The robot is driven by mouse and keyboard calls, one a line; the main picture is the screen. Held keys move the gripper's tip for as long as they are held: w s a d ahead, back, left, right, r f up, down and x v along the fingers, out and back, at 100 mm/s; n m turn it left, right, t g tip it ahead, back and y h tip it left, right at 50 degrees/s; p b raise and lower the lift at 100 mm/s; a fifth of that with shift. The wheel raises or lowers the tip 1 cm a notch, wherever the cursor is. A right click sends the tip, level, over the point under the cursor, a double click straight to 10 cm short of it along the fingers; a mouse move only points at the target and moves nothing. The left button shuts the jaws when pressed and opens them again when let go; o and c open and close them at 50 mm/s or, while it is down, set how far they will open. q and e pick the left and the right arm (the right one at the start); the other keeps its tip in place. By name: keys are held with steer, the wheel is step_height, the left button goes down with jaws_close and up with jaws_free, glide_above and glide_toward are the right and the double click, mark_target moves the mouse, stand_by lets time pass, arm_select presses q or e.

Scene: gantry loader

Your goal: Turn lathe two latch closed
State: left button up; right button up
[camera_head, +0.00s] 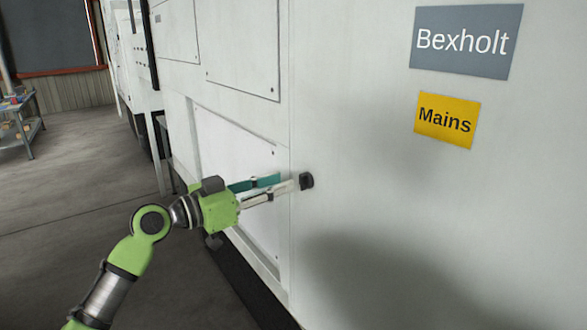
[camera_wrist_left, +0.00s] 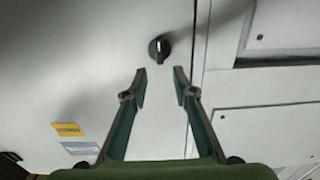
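A small black rotary latch (camera_head: 306,181) sits on the white machine panel, below and left of the yellow "Mains" label. In the left wrist view the latch (camera_wrist_left: 159,49) is a round black knob with a light mark, just beyond the fingertips. My left gripper (camera_head: 287,183) reaches in from the left, its fingers pointing at the latch. In the left wrist view its two fingers (camera_wrist_left: 159,80) are spread apart with nothing between them. The latch lies ahead of the gap, apart from the fingertips. My right gripper is not in view.
The white machine wall (camera_head: 400,230) fills the right side, with a grey "Bexholt" sign (camera_head: 466,41) and a yellow "Mains" label (camera_head: 446,121). A blue-topped workbench (camera_head: 18,128) stands far left. The floor (camera_head: 70,190) at left is clear.

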mark_target(300, 176)
arm_select(q)
steer(key=p+x, duration=0.1)
steer(key=x, duration=0.3)
steer(key=shift+d+r, duration=0.1)
steer(key=shift+w+d, duration=0.35)
steer(key=shift+d, duration=0.1)
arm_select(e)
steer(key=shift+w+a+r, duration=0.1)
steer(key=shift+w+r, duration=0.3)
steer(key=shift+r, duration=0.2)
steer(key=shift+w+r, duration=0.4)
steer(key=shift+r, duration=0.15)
arm_select(q)
jaws_close()
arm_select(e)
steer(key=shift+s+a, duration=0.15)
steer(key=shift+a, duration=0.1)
